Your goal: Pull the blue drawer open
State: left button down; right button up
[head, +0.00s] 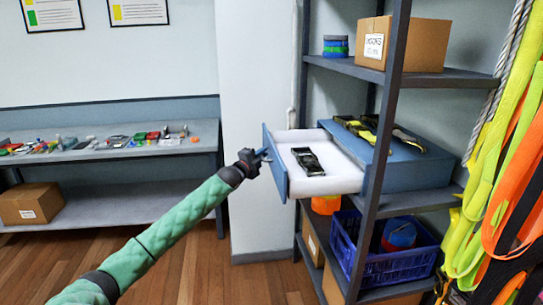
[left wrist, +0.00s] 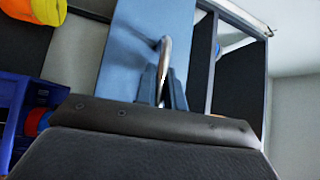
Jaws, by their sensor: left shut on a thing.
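The blue drawer (head: 274,165) stands pulled out from its blue cabinet (head: 385,155) on the shelf. Its white inside shows, with a dark strap or buckle item (head: 308,161) lying in it. My left gripper (head: 262,155) is at the drawer's front face. In the left wrist view the drawer front (left wrist: 125,45) fills the upper middle, and my left gripper (left wrist: 163,88) is shut on the metal handle (left wrist: 166,52). My right gripper is in neither view.
The metal shelf rack (head: 385,100) holds a cardboard box (head: 420,45) above and a blue crate (head: 345,240) below. Colored straps (head: 505,150) hang at the right. A bench (head: 110,150) with small items stands at the left wall. The wooden floor in front is clear.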

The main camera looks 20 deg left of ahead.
pick_arm(q)
jog(key=shift+s+a+f, duration=0.2)
jog(key=shift+s+a, duration=0.05)
jog(key=shift+a, duration=0.05)
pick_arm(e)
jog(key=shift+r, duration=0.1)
pick_arm(q)
jog(key=c, duration=1.8)
grip_release()
jog(key=shift+o, duration=0.2)
jog(key=shift+r, duration=0.1)
jog(key=b+v, duration=0.2)
jog(key=v, duration=0.5)
jog(key=shift+s+b, duration=0.35)
jog(key=shift+b, duration=0.05)
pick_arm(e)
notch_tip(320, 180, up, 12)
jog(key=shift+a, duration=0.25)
